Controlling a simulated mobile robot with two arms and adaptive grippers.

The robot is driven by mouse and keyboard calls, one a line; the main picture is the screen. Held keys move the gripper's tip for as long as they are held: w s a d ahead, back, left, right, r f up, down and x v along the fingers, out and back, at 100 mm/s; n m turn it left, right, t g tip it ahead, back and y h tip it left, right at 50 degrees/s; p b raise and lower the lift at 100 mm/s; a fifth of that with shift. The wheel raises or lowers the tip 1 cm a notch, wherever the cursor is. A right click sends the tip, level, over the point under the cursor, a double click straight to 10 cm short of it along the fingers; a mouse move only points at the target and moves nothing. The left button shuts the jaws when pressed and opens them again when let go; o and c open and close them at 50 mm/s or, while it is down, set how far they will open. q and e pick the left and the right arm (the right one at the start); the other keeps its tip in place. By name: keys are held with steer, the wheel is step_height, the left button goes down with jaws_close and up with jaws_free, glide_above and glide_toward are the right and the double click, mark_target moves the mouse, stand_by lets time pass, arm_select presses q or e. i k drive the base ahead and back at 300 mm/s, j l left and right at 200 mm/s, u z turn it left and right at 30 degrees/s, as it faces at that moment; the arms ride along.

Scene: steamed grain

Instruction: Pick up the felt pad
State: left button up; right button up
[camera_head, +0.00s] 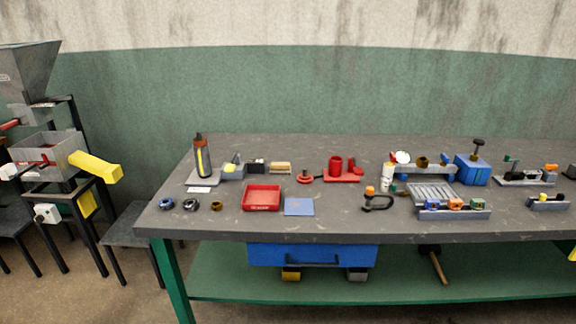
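A flat blue square pad (299,206), which looks like the felt pad, lies on the grey workbench (330,226) near its front edge. It is just right of a red tray (262,197), with a narrow gap between them. Nothing rests on the pad, and its whole top is visible. Neither of my grippers shows in the head view.
Three small rings lie left of the tray, one of them brown (216,206). A black and orange bottle (202,157) stands behind them. A red fixture (342,170) is behind the pad, and a black clamp-like part (377,203) is to its right. Bench around the pad's right side is clear.

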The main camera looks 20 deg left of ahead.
mark_target(276, 168)
steer(key=j+z, duration=0.25)
steer(key=j, duration=0.8)
steer(key=j+z, duration=0.2)
steer(key=j, duration=0.85)
